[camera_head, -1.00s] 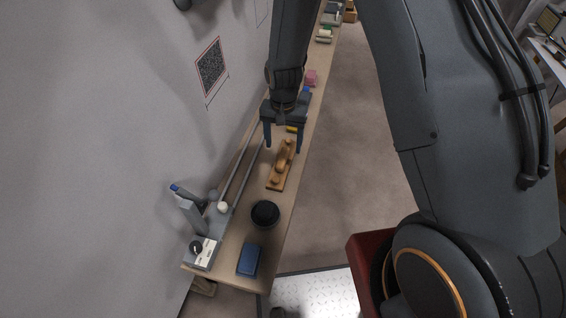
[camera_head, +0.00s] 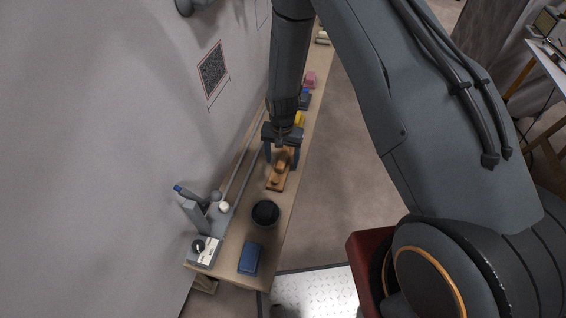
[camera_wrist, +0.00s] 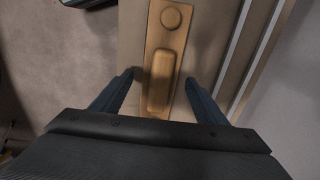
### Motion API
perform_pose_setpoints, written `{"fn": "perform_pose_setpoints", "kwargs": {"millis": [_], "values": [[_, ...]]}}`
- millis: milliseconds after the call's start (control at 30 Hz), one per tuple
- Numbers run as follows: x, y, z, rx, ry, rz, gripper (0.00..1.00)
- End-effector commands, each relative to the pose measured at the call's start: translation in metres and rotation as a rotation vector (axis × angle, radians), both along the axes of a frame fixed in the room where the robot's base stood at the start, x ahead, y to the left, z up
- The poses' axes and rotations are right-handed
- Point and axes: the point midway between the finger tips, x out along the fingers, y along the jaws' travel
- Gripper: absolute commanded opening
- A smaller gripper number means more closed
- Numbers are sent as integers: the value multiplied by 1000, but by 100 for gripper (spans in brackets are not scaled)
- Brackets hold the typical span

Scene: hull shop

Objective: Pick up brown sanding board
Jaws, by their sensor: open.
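The brown sanding board (camera_head: 275,184) lies lengthwise on the narrow wooden bench, with a round knob near one end and a long raised grip along its middle. In the wrist view the board (camera_wrist: 169,45) stands at centre, its knob at the top and its grip between my fingers. My gripper (camera_head: 282,160) is open above the far part of the board, which it partly hides. In the wrist view my gripper's fingers (camera_wrist: 160,85) are spread on both sides of the board, with a gap on each side. I cannot tell how high the fingertips are.
A black round bowl (camera_head: 265,213) and a blue block (camera_head: 250,259) stand nearer on the bench. A grey fixture with a knob (camera_head: 204,250) and rails lies along the wall side. Yellow (camera_head: 299,119) and pink (camera_head: 310,79) items sit farther along.

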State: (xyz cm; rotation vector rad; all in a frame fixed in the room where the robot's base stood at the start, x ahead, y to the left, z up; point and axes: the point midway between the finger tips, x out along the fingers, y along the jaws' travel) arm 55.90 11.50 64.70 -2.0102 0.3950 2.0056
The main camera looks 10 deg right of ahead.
Motion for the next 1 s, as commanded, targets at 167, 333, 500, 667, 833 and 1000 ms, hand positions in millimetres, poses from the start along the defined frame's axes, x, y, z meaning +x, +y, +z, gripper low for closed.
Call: {"fn": "perform_pose_setpoints", "kwargs": {"millis": [167, 333, 500, 667, 833, 1000], "values": [[0, 0, 0, 0, 0, 0, 67], [0, 0, 0, 0, 0, 0, 38], [0, 0, 0, 0, 0, 0, 15], [0, 0, 1, 0, 0, 0, 15], [1, 0, 5, 0, 0, 0, 15], [1, 0, 19, 1, -1, 0, 15]]}}
